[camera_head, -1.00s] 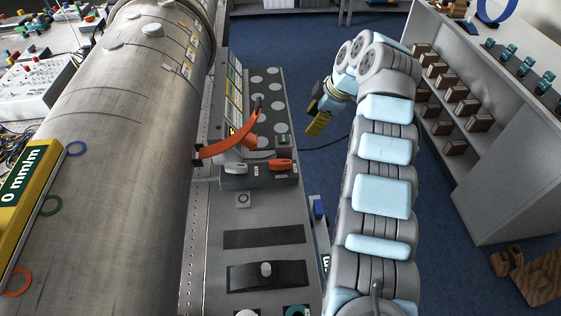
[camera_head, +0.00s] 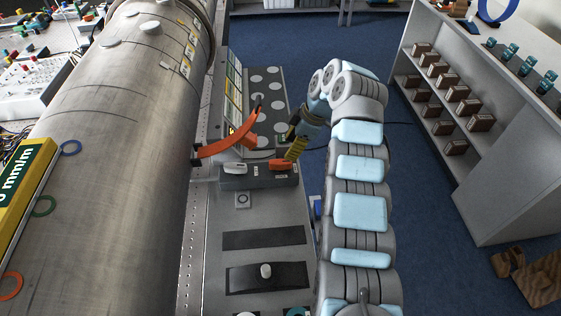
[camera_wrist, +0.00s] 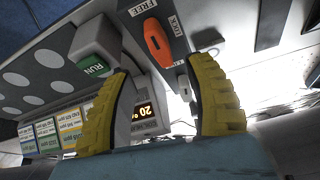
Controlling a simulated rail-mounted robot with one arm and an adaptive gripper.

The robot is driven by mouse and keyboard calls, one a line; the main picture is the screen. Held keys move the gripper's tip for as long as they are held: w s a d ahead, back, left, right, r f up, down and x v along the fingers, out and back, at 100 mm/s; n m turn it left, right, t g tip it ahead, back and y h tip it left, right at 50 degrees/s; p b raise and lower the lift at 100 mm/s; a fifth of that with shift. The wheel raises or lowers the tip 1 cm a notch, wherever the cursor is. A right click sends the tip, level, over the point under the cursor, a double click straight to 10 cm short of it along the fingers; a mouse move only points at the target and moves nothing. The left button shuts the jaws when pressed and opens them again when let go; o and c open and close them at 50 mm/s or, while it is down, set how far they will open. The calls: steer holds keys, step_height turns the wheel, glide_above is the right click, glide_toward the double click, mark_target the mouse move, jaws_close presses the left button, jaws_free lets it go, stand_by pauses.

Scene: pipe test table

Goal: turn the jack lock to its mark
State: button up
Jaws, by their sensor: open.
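The jack lock appears to be the orange knob (camera_head: 280,164) on the grey panel; it also shows in the wrist view (camera_wrist: 158,43), between the words FREE and LOCK. Its long axis lies slanted there, its upper end near FREE; I cannot tell its exact angle to a mark. My gripper (camera_head: 294,150) is just above and right of the knob in the head view. In the wrist view my gripper (camera_wrist: 160,67) has its two yellow fingers wide apart and nothing between them. The knob lies beyond the fingertips, with no visible contact.
A white lever (camera_head: 235,168) sits left of the knob. A RUN button (camera_wrist: 95,50) and a lit 20 % display (camera_wrist: 144,112) are close by. A long orange handle (camera_head: 228,146) stands behind. The big metal pipe (camera_head: 125,150) lies left; a shelf (camera_head: 480,110) stands right.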

mark_target(281, 161)
steer(key=x, duration=0.8)
jaws_close()
